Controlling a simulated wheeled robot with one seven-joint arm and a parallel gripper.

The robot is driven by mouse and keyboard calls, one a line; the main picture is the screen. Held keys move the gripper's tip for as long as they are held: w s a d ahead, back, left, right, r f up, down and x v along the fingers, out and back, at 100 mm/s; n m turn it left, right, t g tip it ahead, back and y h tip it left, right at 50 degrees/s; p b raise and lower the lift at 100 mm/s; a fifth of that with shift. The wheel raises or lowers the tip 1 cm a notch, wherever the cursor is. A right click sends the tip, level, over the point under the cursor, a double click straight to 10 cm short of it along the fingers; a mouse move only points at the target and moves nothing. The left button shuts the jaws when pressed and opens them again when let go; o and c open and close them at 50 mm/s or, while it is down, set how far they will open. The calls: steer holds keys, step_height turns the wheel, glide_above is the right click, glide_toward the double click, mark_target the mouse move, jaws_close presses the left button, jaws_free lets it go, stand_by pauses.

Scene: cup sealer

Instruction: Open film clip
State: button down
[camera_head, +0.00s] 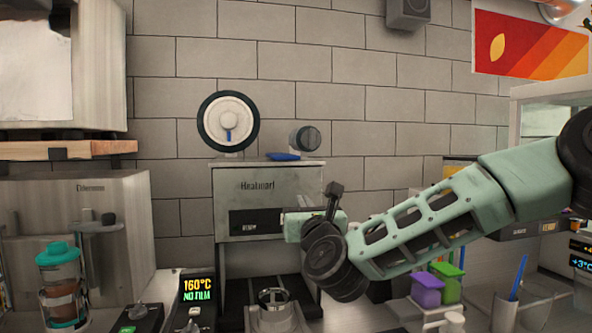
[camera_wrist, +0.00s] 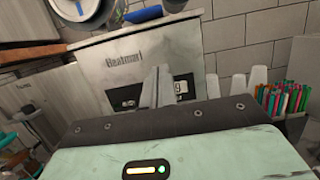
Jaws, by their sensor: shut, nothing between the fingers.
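The cup sealer (camera_head: 268,180), a grey box marked "Heatmart", stands against the tiled wall. A white disc with a dark rim and a blue lever (camera_head: 228,135) sits above its left side. A dark roll (camera_head: 304,138) and a small blue piece (camera_head: 284,156) are on top. I cannot tell which part is the film clip. My gripper (camera_wrist: 157,86) is shut and empty, in front of the sealer's front face in the wrist view. In the head view my wrist and gripper cover part of the sealer's right front. The sealer (camera_wrist: 125,65) is tilted in the wrist view.
A display (camera_head: 197,288) reads "160°C NO FILM". A metal cup holder (camera_head: 273,298) stands below the sealer's front. A teal-lidded blender (camera_head: 60,280) is at left. Purple (camera_head: 427,290) and green-lidded containers stand at right. Colourful pens or straws (camera_wrist: 284,98) are at right in the wrist view.

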steer(key=p+x, duration=0.3)
steer(key=x, duration=0.2)
steer(key=p+x, duration=0.2)
steer(key=x, duration=0.3)
steer(key=shift+r+p, duration=0.25)
steer(key=shift+p, duration=0.15)
step_height(320, 180, up, 2)
steer(key=shift+r+p, duration=0.2)
steer(key=shift+p, duration=0.65)
steer(key=shift+r+p, duration=0.4)
steer(key=shift+r, duration=0.2)
steer(key=shift+b, duration=0.4)
